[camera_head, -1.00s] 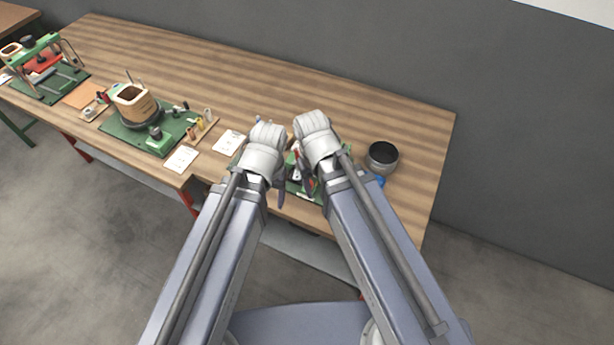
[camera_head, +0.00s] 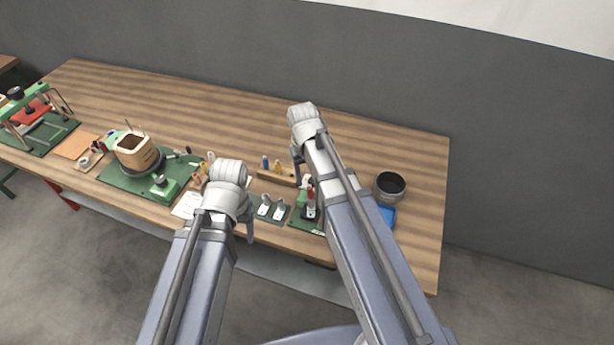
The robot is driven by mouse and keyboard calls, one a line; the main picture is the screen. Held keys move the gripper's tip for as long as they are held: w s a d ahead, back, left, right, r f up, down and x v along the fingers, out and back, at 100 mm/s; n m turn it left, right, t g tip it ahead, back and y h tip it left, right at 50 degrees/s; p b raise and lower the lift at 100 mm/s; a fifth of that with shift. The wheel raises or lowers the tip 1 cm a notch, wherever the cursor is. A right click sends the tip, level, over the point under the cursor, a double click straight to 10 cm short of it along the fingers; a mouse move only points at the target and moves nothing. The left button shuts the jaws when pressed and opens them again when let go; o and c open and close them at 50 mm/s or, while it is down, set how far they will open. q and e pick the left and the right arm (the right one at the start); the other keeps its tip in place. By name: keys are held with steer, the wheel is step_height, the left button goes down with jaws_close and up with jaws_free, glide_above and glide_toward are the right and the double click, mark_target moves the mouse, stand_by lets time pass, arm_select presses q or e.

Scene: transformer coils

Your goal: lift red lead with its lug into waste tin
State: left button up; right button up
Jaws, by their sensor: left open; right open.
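The waste tin (camera_head: 377,194), a round grey pot with a dark inside, stands at the right of the bench. A small red piece (camera_head: 310,192) shows on the green fixture beside my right forearm. It may be the red lead; its lug I cannot make out for sure. My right gripper (camera_head: 297,168) is open over the bench, left of the tin and above the fixture, mostly hidden behind its wrist. My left gripper (camera_head: 250,234) is open near the bench's front edge, left of the green fixture, with only part of a finger showing. I see nothing held in either.
A small green plate (camera_head: 265,219) with pale metal pieces lies between my arms, below a wooden holder (camera_head: 280,178). A blue item (camera_head: 387,215) lies by the tin. A wound coil (camera_head: 137,152) on a green board stands left. The back of the bench is clear.

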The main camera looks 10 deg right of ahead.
mark_target(310, 186)
steer(key=f+b, duration=0.4)
steer(key=f, duration=0.1)
steer(key=f+b, duration=0.2)
steer(key=shift+d+f+b, duration=0.15)
steer(key=shift+d+b, duration=0.1)
steer(key=shift+b, duration=0.1)
jaws_close()
steer(key=shift+r, duration=0.2)
step_height(310, 186, up, 11)
steer(key=p, duration=1.1)
stand_by(0.3)
